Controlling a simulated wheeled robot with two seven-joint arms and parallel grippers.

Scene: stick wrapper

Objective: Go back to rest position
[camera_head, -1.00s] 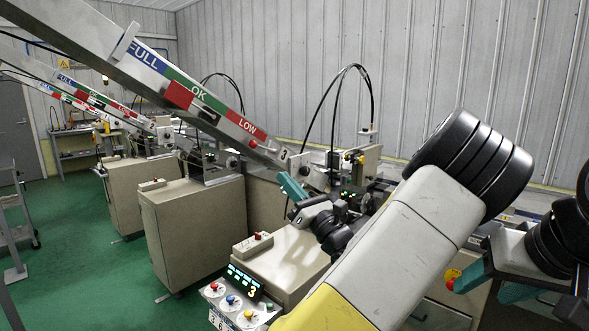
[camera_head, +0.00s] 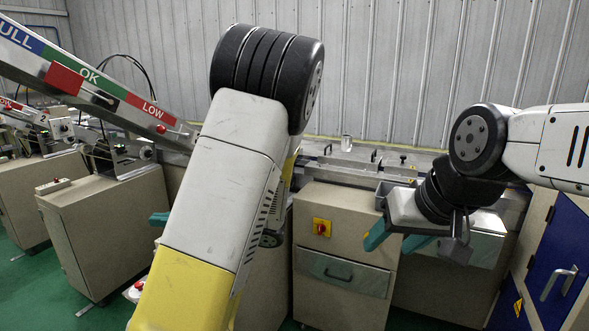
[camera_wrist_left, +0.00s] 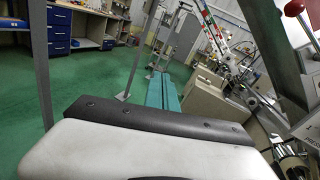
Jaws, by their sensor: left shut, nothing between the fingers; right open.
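My left gripper (camera_wrist_left: 162,92) shows in the left wrist view as two teal fingers lying together, with nothing between them. In the head view its teal tip (camera_head: 158,218) pokes out left of my left arm, which hides the rest of it. My right gripper (camera_head: 397,242) is at the right of the head view, pointing down. Its teal fingers are apart and nothing is between them. It hangs in front of the beige cabinets.
A beige cabinet (camera_head: 345,268) with a red-and-yellow switch (camera_head: 322,227) stands mid-view. A blue-doored cabinet (camera_head: 560,262) is at right. A sloped FULL/OK/LOW feeder (camera_head: 90,78) rises at left. Green floor (camera_wrist_left: 95,72) lies open in the left wrist view.

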